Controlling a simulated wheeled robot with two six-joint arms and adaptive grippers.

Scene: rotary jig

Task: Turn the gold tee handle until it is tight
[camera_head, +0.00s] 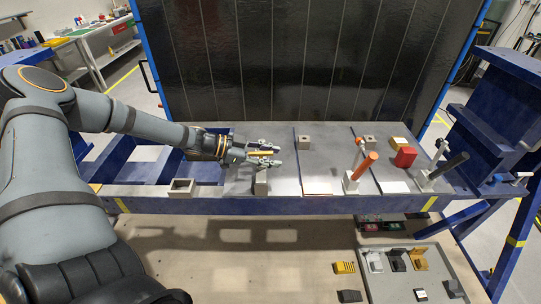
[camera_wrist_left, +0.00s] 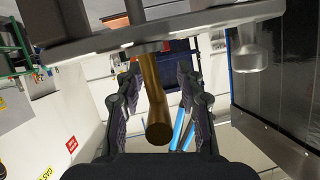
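The gold tee handle (camera_head: 262,153) shows as a thin gold bar between the fingers of my left gripper (camera_head: 266,155), above the steel table top. In the left wrist view the handle (camera_wrist_left: 155,105) is a gold round bar pointing toward the camera, under a grey metal part (camera_wrist_left: 160,35). The fingers of my left gripper (camera_wrist_left: 160,100) stand on either side of the bar, with a visible gap on each side. The gripper is open and not closed on it. The handle's centre and screw are hidden or unclear. My right gripper is not in view.
A grey block (camera_head: 261,183) stands just below the left gripper at the table's front. Another grey block (camera_head: 182,186) is at left. An orange-handled clamp (camera_head: 362,166), red block (camera_head: 405,156) and black-handled clamp (camera_head: 448,165) stand at right. A dark panel (camera_head: 310,60) rises behind.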

